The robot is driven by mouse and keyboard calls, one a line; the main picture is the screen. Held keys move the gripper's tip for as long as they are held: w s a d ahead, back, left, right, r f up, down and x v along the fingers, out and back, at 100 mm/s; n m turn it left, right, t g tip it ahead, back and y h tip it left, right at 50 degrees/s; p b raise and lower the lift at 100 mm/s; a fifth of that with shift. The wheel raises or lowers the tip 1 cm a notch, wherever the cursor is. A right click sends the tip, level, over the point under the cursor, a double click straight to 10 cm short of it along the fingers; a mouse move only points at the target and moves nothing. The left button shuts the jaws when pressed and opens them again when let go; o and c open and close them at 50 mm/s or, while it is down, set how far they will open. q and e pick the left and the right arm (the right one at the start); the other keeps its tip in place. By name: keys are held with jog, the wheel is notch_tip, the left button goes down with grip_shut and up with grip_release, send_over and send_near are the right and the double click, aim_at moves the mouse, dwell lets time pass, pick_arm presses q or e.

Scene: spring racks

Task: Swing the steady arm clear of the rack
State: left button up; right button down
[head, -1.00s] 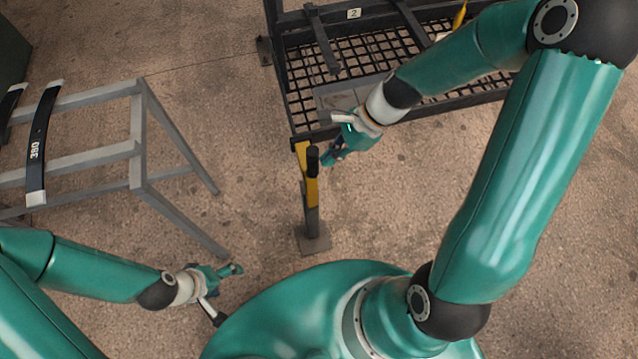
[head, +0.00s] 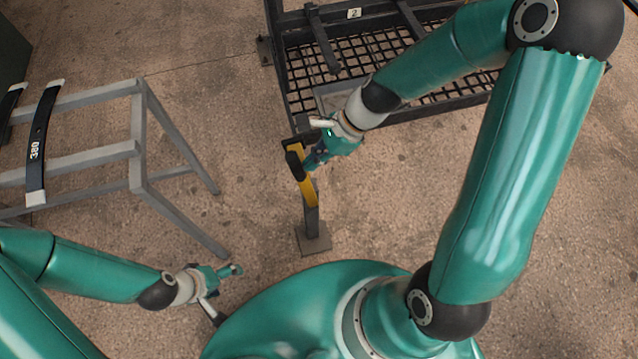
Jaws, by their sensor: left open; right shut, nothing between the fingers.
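The steady arm (head: 307,188) is a yellow bar on a short grey post with a square floor plate. Its dark handle end (head: 294,163) points up and to the left, just below the rack's near left corner. The dark metal rack (head: 300,120) with a mesh floor and a "2" label stands at the top. My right gripper (head: 311,163) is shut and empty, its fingertips right beside the dark end on its right side; I cannot tell if they touch. My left gripper (head: 228,281) is open and empty at the lower left, away from the arm.
A grey metal stand (head: 138,150) on the left bears a dark leaf spring (head: 38,145) marked 380, with part of another at the left edge. The post's floor plate (head: 312,239) lies near my body. The floor between the stand and the post is clear.

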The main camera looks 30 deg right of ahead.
jog(key=shift+w+a+p, duration=0.35)
jog(key=shift+w+a, duration=0.9)
jog(key=shift+a, duration=3.9)
jog(key=shift+w+a+p, duration=0.35)
jog(key=shift+w+a, duration=0.9)
jog(key=shift+a, duration=3.85)
jog(key=s+d, duration=0.1)
jog(key=d, duration=0.5)
jog(key=shift+s+f+b, duration=0.2)
jog(key=shift+f+b, duration=0.05)
jog(key=shift+b, duration=0.05)
